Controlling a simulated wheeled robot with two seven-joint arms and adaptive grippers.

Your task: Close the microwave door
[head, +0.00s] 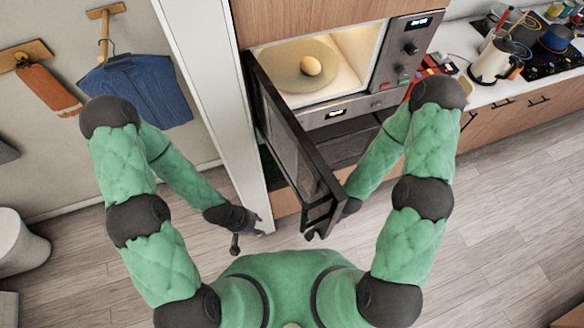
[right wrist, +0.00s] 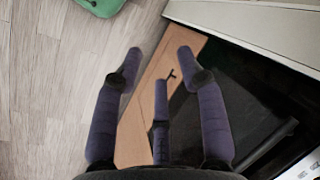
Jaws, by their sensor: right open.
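The microwave (head: 388,98) is built into a wooden cabinet, and its lit inside shows. Its dark door (head: 290,138) stands wide open, hinged at the left and swung out toward me, with the handle (head: 319,214) at its near end. My left gripper (head: 247,232) is open and empty, left of the door and apart from it. My right gripper is at the door's near end, on its right side, partly hidden by the door in the head view. In the right wrist view, the right gripper (right wrist: 160,62) has its fingers spread with nothing between them.
A white panel (head: 208,90) stands left of the cabinet. A counter with a kettle (head: 492,62) and stove is at right. The wooden floor (head: 500,220) is clear.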

